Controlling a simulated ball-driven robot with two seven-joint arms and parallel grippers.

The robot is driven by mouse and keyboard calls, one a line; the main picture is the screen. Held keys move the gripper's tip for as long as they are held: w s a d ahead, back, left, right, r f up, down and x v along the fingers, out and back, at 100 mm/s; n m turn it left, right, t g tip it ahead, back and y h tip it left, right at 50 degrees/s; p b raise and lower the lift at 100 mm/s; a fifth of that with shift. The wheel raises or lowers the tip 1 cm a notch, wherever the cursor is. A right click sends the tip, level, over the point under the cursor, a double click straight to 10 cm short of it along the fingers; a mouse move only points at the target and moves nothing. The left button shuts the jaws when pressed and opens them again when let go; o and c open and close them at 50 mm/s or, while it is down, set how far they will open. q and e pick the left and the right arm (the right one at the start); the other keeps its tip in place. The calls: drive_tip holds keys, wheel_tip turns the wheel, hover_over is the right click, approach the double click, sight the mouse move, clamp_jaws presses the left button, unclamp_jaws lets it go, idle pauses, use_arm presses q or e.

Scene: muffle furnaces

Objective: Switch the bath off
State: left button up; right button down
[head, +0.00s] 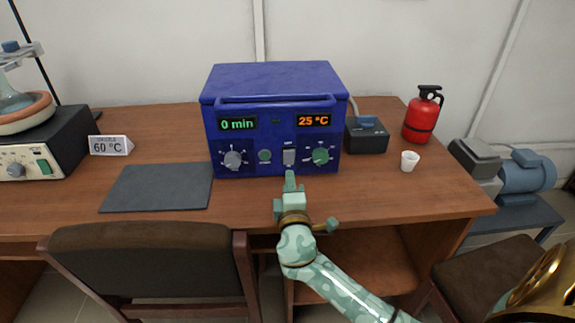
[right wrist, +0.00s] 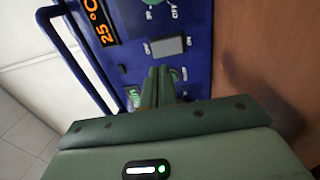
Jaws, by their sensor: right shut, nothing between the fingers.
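The bath is a blue box (head: 272,84) on the wooden desk, with a green "0 min" display and an orange "25 °C" display. On its front, a grey rocker switch (head: 289,157) sits between a small green button (head: 264,156) and a green knob (head: 321,156). My right gripper (head: 290,177) is shut and empty, its tips just in front of the panel near the lower end of the switch. In the right wrist view the switch (right wrist: 169,47) shows beside the shut fingers (right wrist: 158,83); I cannot tell whether they touch the panel. My left gripper is out of view.
A dark mat (head: 157,187) and a "60 °C" card (head: 110,146) lie left of the bath. A small black box (head: 367,138), white cup (head: 410,161) and red extinguisher (head: 422,117) stand to its right. A chair (head: 150,265) is in front of the desk.

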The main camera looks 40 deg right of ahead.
sight(287, 155)
drive_tip(key=b+x, duration=0.1)
drive_tip(key=x, duration=0.5)
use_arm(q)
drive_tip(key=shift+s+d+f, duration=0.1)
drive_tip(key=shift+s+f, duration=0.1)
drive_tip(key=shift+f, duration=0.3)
use_arm(e)
drive_tip(key=shift+w, duration=0.1)
drive_tip(key=shift+r, duration=0.1)
